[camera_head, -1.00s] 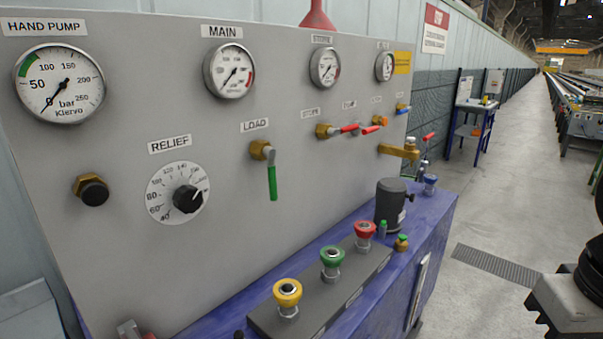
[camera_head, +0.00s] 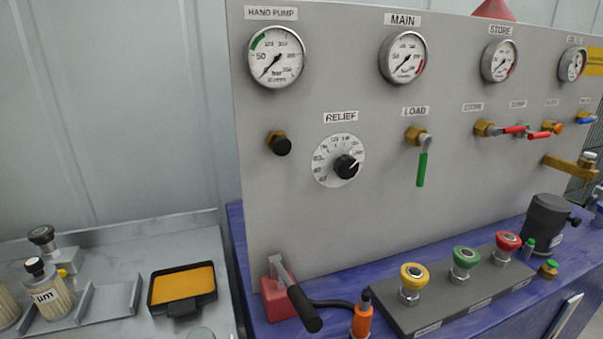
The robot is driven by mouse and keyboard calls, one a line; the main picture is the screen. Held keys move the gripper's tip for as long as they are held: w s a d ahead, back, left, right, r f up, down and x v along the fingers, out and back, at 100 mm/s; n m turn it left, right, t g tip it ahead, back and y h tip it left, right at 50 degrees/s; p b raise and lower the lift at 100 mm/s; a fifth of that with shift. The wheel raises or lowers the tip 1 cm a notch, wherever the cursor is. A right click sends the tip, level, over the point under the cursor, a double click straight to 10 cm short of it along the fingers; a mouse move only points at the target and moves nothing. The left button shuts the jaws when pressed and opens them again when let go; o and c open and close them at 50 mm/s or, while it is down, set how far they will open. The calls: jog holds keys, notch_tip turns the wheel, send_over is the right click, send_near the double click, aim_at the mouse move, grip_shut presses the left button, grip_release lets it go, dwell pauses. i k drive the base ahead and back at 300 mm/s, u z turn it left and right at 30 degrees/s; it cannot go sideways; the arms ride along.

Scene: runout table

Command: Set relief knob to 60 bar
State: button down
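The relief knob (camera_head: 346,167) is a black round knob on the grey panel, in the middle of a white dial (camera_head: 324,167) under the RELIEF label (camera_head: 341,117). The low numbers are at the dial's lower left, and the numbers rise over the top. A white mark on the knob points to the upper right, on the high side of the scale and away from 60. The exact reading is too small to tell. My gripper is not in view, and nothing touches the knob.
A brass fitting with a black cap (camera_head: 280,143) is left of the dial; the green-handled LOAD valve (camera_head: 421,160) is right. Gauges (camera_head: 276,57) sit above. Below are a red hand pump (camera_head: 278,296) with a black handle and coloured couplings (camera_head: 412,278). A bench (camera_head: 105,250) stands left.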

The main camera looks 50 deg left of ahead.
aim_at(345, 167)
jog(key=k, duration=0.6)
jog(key=z, duration=0.95)
jog(key=k, duration=1.05)
jog(key=u, duration=1.9)
jog(key=i, duration=0.5)
jog(key=z, duration=0.05)
